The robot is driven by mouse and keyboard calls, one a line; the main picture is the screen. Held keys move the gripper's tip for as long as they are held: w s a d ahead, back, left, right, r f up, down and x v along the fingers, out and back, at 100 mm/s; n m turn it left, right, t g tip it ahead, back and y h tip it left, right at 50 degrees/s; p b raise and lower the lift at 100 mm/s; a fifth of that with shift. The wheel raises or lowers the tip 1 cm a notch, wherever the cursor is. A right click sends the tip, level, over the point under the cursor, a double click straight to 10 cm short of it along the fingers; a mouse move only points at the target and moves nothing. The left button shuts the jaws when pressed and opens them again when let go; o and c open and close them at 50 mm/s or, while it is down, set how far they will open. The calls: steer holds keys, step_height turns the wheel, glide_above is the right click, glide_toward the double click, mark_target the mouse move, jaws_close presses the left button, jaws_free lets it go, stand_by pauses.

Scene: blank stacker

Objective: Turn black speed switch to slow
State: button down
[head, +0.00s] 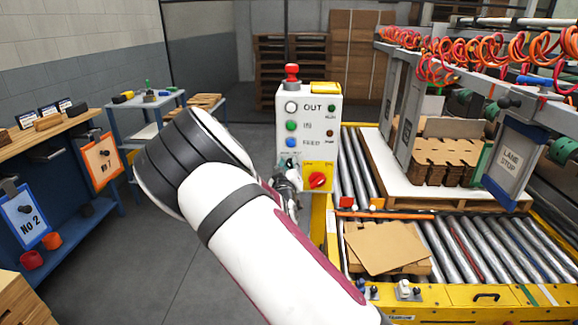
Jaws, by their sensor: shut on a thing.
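The control box (322,110) stands at the centre, a pale panel with a red button on top. Its front has white, green and blue buttons beside the words OUT, IN and FEED. The black speed switch (287,162) is at the lower left of the panel, below the blue button. It is small and mostly hidden, so I cannot read its setting. My gripper (288,172) is at the switch, shut on it. My white arm partly covers the gripper, and the fingertips are hard to make out.
A red rotary knob (317,180) on a yellow plate sits just right of my gripper. A roller conveyor (480,245) with cardboard blanks (386,247) lies to the right. A blue workbench (70,225) stands at left. The grey floor between is clear.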

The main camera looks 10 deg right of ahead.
steer(key=shift+f, duration=0.1)
stand_by(0.3)
steer(key=c, duration=1.6)
jaws_free()
steer(key=v, duration=1.2)
